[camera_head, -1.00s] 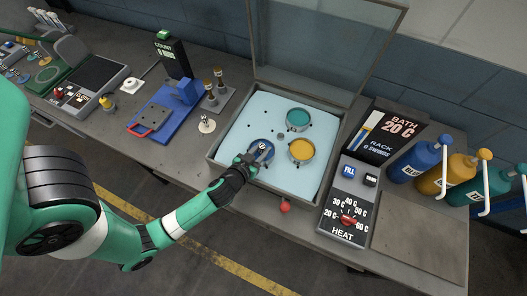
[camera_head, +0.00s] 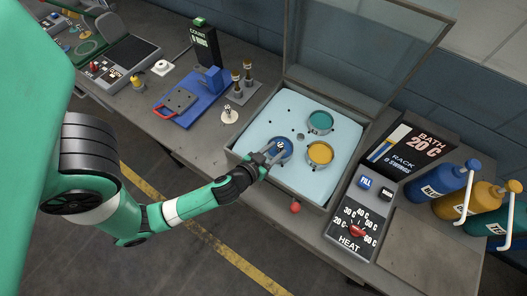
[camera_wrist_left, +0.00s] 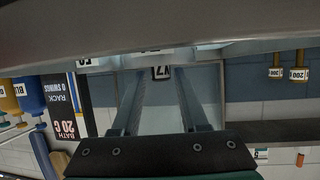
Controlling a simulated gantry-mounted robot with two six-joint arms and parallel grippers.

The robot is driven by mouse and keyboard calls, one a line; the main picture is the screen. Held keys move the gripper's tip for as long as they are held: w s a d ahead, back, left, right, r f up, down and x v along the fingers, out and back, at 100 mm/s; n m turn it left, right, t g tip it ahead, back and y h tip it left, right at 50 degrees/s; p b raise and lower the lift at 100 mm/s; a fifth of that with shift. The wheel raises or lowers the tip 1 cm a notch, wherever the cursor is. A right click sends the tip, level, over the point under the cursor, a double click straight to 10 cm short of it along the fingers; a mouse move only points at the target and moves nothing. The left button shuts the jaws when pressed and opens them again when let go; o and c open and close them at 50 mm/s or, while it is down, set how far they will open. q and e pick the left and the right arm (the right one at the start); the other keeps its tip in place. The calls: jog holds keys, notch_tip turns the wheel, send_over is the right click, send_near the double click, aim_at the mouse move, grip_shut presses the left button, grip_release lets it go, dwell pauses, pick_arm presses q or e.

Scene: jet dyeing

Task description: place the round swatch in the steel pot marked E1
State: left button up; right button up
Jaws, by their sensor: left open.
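The blue-filled steel pot (camera_head: 287,158) stands in the pale tray of the open bath, beside a teal-filled pot (camera_head: 320,122) and an orange-filled pot (camera_head: 319,153). I cannot read their marks in the head view, so I cannot tell which is E1. My left gripper (camera_head: 274,154) is open at the blue pot, its fingers spread toward its near-left side. A small pale piece with a dark spot (camera_head: 281,145) shows at the fingertips; I cannot tell whether it is the round swatch. In the left wrist view a small tag (camera_wrist_left: 161,73) shows between the fingers.
The glass lid (camera_head: 365,50) stands raised behind the bath. A red knob (camera_head: 295,208) is at the front edge. The heat panel (camera_head: 354,222) and dye bottles (camera_head: 446,180) stand right. A pale round-based piece (camera_head: 230,115) stands left of the bath.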

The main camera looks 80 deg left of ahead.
pick_arm(q)
jog(key=v, duration=0.7)
jog(key=shift+s+d, duration=0.15)
jog(key=shift+s+d+r, duration=0.2)
jog(key=shift+s+r, duration=0.1)
jog(key=shift+s, duration=0.15)
